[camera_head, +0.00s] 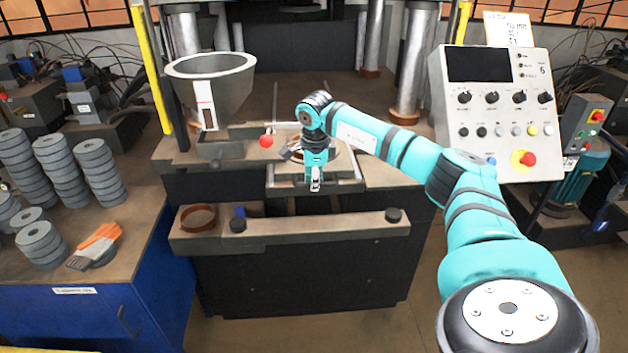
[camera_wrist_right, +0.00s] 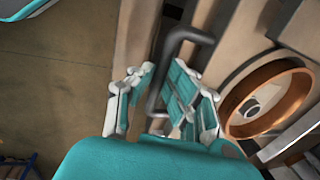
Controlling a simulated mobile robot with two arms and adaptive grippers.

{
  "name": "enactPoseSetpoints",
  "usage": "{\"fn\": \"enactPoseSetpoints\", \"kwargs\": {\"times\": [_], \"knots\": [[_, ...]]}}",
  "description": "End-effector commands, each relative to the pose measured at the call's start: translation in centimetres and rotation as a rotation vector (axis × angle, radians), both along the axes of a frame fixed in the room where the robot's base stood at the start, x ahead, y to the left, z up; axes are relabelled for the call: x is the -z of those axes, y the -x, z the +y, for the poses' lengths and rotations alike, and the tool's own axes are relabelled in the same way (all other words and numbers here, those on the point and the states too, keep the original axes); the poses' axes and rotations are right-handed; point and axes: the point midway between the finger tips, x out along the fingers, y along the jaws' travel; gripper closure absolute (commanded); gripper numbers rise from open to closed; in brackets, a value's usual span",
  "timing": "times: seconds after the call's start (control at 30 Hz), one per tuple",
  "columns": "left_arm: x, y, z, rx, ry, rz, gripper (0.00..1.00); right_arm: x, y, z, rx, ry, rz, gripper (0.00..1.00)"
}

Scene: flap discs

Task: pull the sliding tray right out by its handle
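The sliding tray (camera_head: 350,186) sits at the front of the press bed, below my right wrist, and bears a round copper-coloured ring. In the right wrist view this ring (camera_wrist_right: 232,102) lies right of my fingers. The tray's handle (camera_wrist_right: 157,85) is a dark grey bent bar, seen in the wrist view between the fingers of my right gripper (camera_wrist_right: 163,72). The fingers are spread on either side of the bar, the right one closer to it; I cannot tell whether it touches. In the head view my right gripper (camera_head: 315,184) points down at the tray's front and hides the handle. My left gripper is out of view.
A front ledge (camera_head: 320,226) with black knobs and a brown ring (camera_head: 198,217) lies below the tray. A grey hopper (camera_head: 212,85) and a red ball knob (camera_head: 266,141) stand left. The control panel (camera_head: 497,112) is right. Stacked discs (camera_head: 98,170) fill the left bench.

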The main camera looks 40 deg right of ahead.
Motion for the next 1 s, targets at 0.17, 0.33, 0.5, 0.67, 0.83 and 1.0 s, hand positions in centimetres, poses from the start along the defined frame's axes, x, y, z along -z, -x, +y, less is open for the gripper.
{"fn": "enactPoseSetpoints", "kwargs": {"times": [0.17,0.33,0.5,0.67,0.83,1.0], "knots": [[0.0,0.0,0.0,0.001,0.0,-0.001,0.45,0.0,0.0,0.1,-0.002,-0.004,-0.001,0.65],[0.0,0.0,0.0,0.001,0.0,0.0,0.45,0.0,0.0,0.1,-0.001,-0.004,0.0,0.64],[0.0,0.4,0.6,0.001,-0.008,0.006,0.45,-0.4,0.0,0.1,-0.001,-0.003,-0.001,0.64],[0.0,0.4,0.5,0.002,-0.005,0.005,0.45,-2.5,0.3,0.4,-0.002,-0.002,-0.005,0.64],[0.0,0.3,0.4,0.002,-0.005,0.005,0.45,-6.2,0.8,0.9,-0.001,-0.003,-0.007,0.64],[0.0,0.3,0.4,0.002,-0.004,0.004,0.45,-9.4,1.4,1.3,-0.002,-0.002,-0.005,0.64]]}}
